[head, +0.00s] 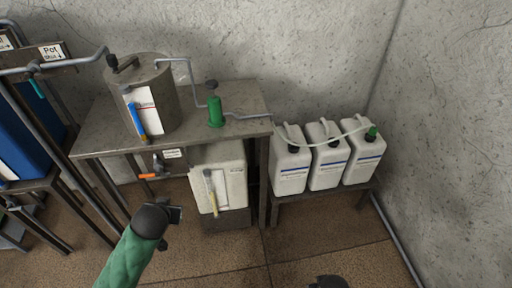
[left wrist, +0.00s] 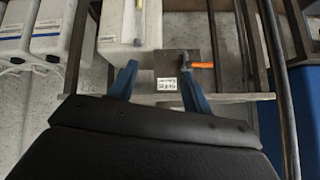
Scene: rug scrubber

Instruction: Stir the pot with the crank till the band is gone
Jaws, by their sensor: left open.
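The grey metal pot (head: 158,104) stands upright on the table at the back left. The black-knobbed crank (head: 120,64) sits on its lid. A sight tube (head: 136,118) on a white panel on the pot's front shows blue above and orange below; I cannot make out a separate band. My left gripper (head: 175,213) is open and empty in front of and below the table, well away from the crank. In the left wrist view its blue fingers (left wrist: 158,88) are spread. A dark part of my right arm (head: 328,283) shows at the bottom edge; its jaws are not clear.
An orange-handled valve (head: 149,176) hangs under the table (head: 235,98); it also shows near a finger in the left wrist view (left wrist: 201,65). A green pump (head: 215,113), pipes, a white tank (head: 227,165) and several white canisters (head: 327,160) stand nearby. A blue container (head: 28,130) is left.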

